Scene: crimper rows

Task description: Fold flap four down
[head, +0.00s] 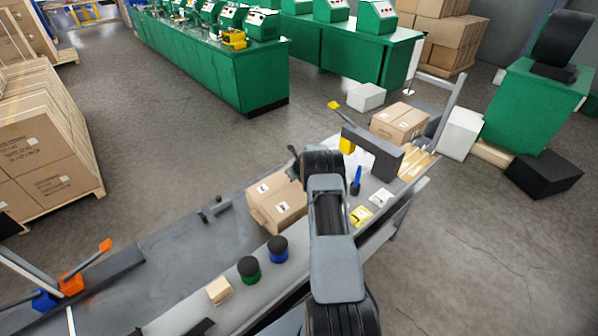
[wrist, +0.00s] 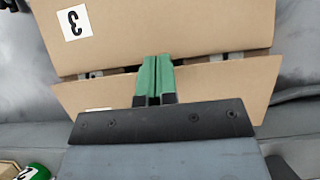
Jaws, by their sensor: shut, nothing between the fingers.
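A brown cardboard box (head: 272,213) with small white labels sits on the grey bench, partly behind my arm in the head view. In the wrist view, a flap marked 3 (wrist: 180,25) fills the top, its number upside down. A second cardboard flap (wrist: 215,90) lies nearer, across a narrow gap. A white label on it is mostly covered by my gripper's dark mount, so its number cannot be read. My gripper (wrist: 155,60) has green fingers, shut and empty, reaching over this nearer flap to the gap. Contact cannot be told. The fingers are hidden in the head view.
A green-and-black round item (head: 249,269) and a blue-and-black one (head: 278,249) stand left of my arm. The bench's left part is mostly bare.

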